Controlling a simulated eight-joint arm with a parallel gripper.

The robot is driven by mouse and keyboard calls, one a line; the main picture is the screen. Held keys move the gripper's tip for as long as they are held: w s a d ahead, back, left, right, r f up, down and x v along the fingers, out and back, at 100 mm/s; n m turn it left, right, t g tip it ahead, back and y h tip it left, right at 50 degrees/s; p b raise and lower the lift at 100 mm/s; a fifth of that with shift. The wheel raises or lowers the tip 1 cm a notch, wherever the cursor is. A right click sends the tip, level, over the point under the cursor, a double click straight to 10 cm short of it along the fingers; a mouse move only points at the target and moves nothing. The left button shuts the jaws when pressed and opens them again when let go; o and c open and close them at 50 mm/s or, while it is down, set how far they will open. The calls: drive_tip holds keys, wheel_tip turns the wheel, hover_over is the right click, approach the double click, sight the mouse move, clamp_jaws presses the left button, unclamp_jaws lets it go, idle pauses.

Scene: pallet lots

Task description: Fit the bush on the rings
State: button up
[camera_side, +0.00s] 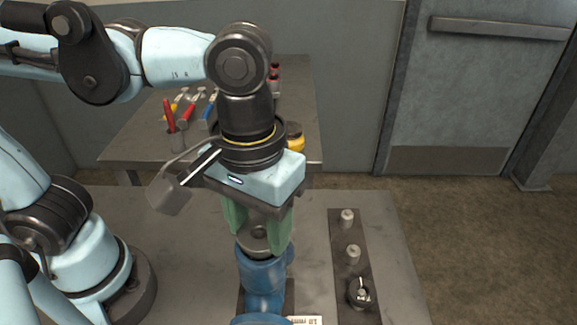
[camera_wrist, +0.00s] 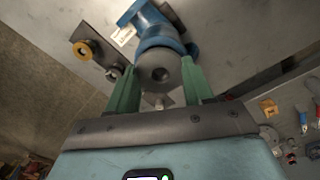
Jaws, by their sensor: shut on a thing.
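My gripper (camera_side: 262,248) has two green fingers, shut on a grey round bush (camera_side: 258,236) with a hole in it. I cannot tell whether the bush touches the blue body. No rings show inside the blue body; the bush and fingers cover its mouth.
A dark strip (camera_side: 344,236) to the right carries two bare pegs (camera_side: 347,218) and a round ringed part (camera_side: 359,293), brass-coloured in the wrist view (camera_wrist: 85,50). A white label (camera_side: 306,320) lies by the blue body. A back table (camera_side: 140,148) holds tools.

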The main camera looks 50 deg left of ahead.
drive_tip(key=shift+f, duration=0.25)
drive_tip(key=o, duration=1.6)
drive_tip(key=shift+r, duration=0.1)
drive_tip(key=shift+r, duration=3.4)
drive_tip(key=w+a+f+m+t, duration=0.1)
drive_tip(key=w+a+f+t, duration=0.1)
drive_tip(key=a, duration=0.4)
drive_tip(key=w+a+f+m+t, duration=0.1)
drive_tip(key=w+a+f+t, duration=0.1)
drive_tip(key=w+a+f, duration=0.2)
drive_tip(key=w+a+f+m+t, duration=0.1)
drive_tip(key=w+a+f+t, duration=0.2)
drive_tip(key=a, duration=0.6)
drive_tip(key=shift+x, duration=0.8)
